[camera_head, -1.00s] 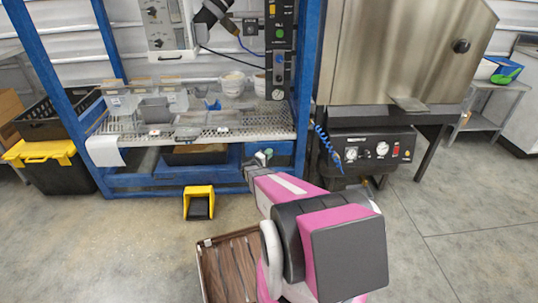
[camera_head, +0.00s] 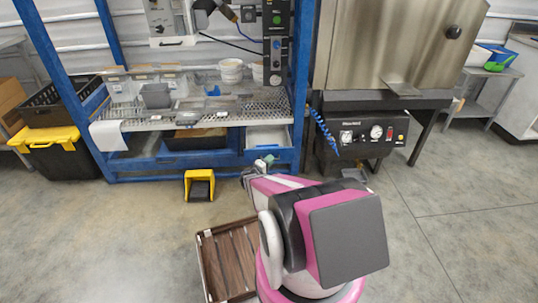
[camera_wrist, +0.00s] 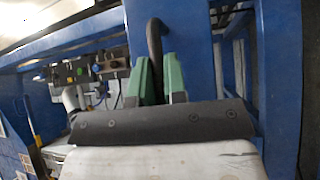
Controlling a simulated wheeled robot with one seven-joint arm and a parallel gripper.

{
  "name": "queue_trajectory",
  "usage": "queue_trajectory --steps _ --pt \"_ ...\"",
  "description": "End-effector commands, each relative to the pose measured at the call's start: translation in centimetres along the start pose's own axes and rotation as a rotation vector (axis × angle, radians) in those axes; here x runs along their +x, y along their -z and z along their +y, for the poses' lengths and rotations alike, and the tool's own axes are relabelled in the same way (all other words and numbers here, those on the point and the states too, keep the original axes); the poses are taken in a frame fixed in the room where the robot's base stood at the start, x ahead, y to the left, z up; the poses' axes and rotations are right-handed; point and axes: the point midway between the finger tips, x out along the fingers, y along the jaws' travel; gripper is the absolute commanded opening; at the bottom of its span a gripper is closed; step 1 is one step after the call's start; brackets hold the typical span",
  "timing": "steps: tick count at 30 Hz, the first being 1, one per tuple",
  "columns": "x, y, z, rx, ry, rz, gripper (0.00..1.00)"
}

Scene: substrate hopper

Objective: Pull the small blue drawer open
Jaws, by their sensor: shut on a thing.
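The small blue drawer (camera_head: 286,156) is in the lower right of the blue bench frame. It is pulled out, and its pale inside shows from above in the head view. In the wrist view its blue front (camera_wrist: 190,30) fills the upper middle, with a dark upright handle (camera_wrist: 154,40) on it. My gripper (camera_head: 265,162) is at the drawer front in the head view. In the wrist view its green fingers (camera_wrist: 160,82) are shut on the handle, one on each side. The lower part of the handle is hidden behind the dark gripper edge.
A yellow and black bin (camera_head: 199,186) stands on the floor left of my gripper. A brown slatted crate (camera_head: 228,258) lies beside my arm. A black control box (camera_head: 365,140) under the steel hopper (camera_head: 400,45) is to the right. The floor at far right is clear.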

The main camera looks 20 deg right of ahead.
Motion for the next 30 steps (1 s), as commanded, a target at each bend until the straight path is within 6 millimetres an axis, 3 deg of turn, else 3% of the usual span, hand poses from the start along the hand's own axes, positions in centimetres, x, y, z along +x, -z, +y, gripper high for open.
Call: queue_trajectory --steps 6,21,22,30 --pt "-1.6 -1.5 0.4 -0.001 0.001 0.001 0.0" --pt "-2.0 -1.8 0.4 0.0 0.001 0.001 0.0" --pt "-1.9 -1.8 0.4 0.0 0.001 0.001 0.22" --pt "-1.9 -1.8 0.4 0.0 0.0 0.001 0.23"
